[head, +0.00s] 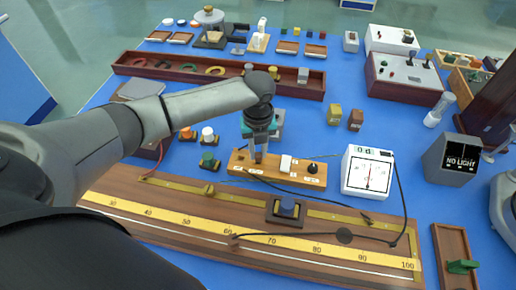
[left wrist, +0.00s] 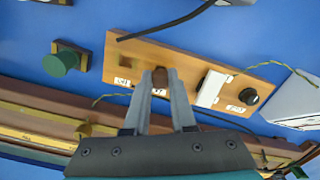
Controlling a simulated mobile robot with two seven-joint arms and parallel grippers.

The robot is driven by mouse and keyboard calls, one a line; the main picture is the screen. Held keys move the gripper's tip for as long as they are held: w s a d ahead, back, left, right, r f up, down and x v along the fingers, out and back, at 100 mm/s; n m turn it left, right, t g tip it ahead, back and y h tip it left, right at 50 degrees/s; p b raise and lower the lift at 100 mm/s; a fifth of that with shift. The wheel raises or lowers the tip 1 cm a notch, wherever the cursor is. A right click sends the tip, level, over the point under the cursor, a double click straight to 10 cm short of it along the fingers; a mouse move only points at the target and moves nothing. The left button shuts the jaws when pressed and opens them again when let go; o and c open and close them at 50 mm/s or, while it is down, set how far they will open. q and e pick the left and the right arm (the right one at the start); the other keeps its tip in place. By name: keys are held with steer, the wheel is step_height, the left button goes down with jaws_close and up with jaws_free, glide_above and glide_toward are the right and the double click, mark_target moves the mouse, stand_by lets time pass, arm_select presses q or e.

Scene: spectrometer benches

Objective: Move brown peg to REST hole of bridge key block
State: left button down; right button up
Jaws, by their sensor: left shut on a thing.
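The bridge key block (head: 235,166) is a long light-wood block with small white labels, a white switch piece and a black knob. It also shows in the left wrist view (left wrist: 185,62). My left gripper (head: 258,159) is over the left half of the block, pointing down. In the left wrist view its fingers (left wrist: 161,84) are shut on the brown peg (left wrist: 160,75), which is at the block's top between the fingertips. I cannot tell whether the peg sits in a hole or just above one. The label lettering is too small to read. My right gripper is not in view.
A long board with a yellow scale (head: 190,222) lies in front, with a blue-topped slider (head: 287,207) on it. A white dial meter (head: 368,172) stands right of the block, with black cables nearby. A green-topped terminal (head: 208,160) stands to the left.

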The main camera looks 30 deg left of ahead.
arm_select(q)
steer(key=shift+f, duration=0.45)
steer(key=c, duration=0.7)
jaws_free()
steer(key=shift+o, duration=0.2)
steer(key=shift+r, duration=0.1)
step_height(320, 180, up, 15)
steer(key=p, duration=0.2)
steer(key=shift+p, duration=0.3)
